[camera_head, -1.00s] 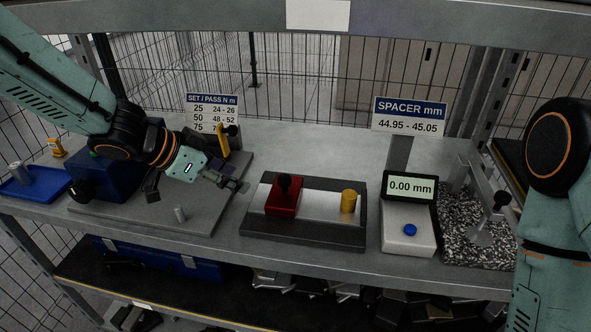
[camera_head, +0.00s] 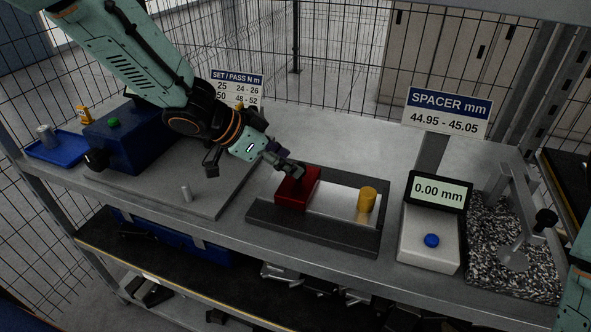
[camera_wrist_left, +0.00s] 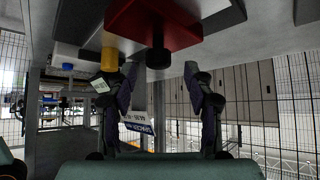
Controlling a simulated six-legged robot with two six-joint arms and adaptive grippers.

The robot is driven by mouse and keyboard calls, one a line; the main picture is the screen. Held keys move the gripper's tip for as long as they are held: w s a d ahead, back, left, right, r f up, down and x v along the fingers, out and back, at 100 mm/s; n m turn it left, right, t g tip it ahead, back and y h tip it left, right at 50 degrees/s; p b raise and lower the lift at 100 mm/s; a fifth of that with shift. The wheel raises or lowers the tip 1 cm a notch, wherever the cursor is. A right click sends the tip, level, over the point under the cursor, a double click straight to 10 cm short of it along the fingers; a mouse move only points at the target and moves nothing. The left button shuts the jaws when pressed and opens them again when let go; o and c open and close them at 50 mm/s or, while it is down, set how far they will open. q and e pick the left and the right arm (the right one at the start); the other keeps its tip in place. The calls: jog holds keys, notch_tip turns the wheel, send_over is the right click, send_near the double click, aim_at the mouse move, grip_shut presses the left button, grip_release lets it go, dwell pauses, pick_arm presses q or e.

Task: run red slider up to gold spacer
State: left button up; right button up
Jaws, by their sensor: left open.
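The red slider (camera_head: 296,192) is a red block with a black knob, sitting at the left part of a pale track on a dark base (camera_head: 318,231). The gold spacer (camera_head: 367,199) is a short upright cylinder at the track's right end, with a gap of bare track between. My left gripper (camera_head: 291,169) is at the slider's top and partly hides the knob. In the left wrist view, its open fingers (camera_wrist_left: 161,72) stand either side of the knob (camera_wrist_left: 157,56); contact is unclear. The red block (camera_wrist_left: 178,22) and gold spacer (camera_wrist_left: 109,58) also show there. My right gripper is out of view.
A gauge reading 0.00 mm (camera_head: 438,192) with a blue button stands right of the track, beside a speckled stone plate with a stand (camera_head: 513,258). A blue box (camera_head: 127,140) and blue tray (camera_head: 58,148) are at the left. A spacer sign (camera_head: 447,111) stands behind.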

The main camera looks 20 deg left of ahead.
pick_arm(q)
jog(key=x, duration=0.3)
jog(key=shift+d+r, duration=0.15)
jog(key=shift+r, duration=0.05)
jog(key=shift+f, duration=0.1)
jog(key=shift+s+a, duration=0.4)
jog(key=shift+a, duration=0.1)
jog(key=shift+w+d, duration=0.45)
jog(key=shift+d, duration=0.1)
jog(key=c, duration=0.4)
jog(key=shift+c, duration=0.5)
jog(key=shift+s+a, duration=0.25)
jog(key=shift+a, duration=0.05)
jog(key=c, duration=0.3)
jog(key=shift+c, duration=1.1)
jog(key=d+p, duration=0.2)
jog(key=d, duration=0.9)
jog(key=shift+s, duration=0.15)
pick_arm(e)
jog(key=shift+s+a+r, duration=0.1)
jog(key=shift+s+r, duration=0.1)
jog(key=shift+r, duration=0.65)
